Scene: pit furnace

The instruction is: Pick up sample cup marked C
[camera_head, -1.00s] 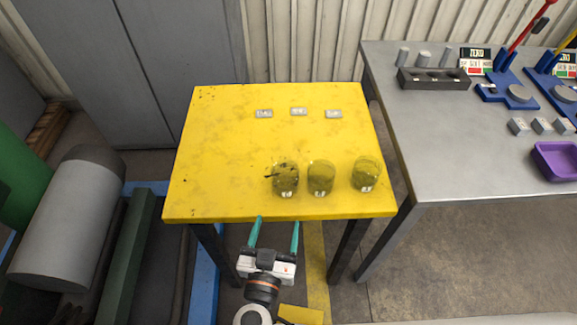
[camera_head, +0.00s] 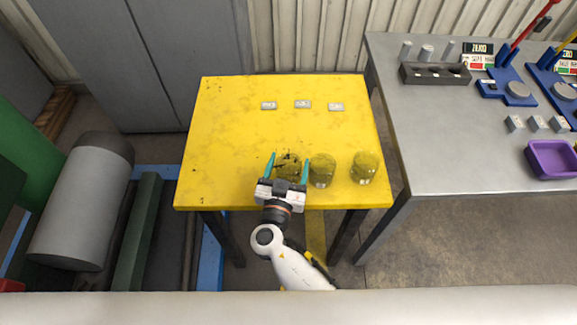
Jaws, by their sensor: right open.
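Three clear sample cups with dark greenish contents stand in a row near the front edge of the yellow table (camera_head: 230,130). They are the left cup (camera_head: 290,164), the middle cup (camera_head: 322,170) and the right cup (camera_head: 364,168). Their letters are too small to read. My right gripper (camera_head: 288,166) is open, with its teal fingers on either side of the left cup. The gripper body hides the lower part of that cup. I cannot tell whether the fingers touch it. My left gripper is not in view.
Three small label plates (camera_head: 303,104) lie farther back on the yellow table. A grey table (camera_head: 440,140) on the right holds a dark block with cylinders (camera_head: 435,75), blue scales (camera_head: 510,92), small grey cubes (camera_head: 536,124) and a purple tray (camera_head: 552,158). The yellow table's left side is clear.

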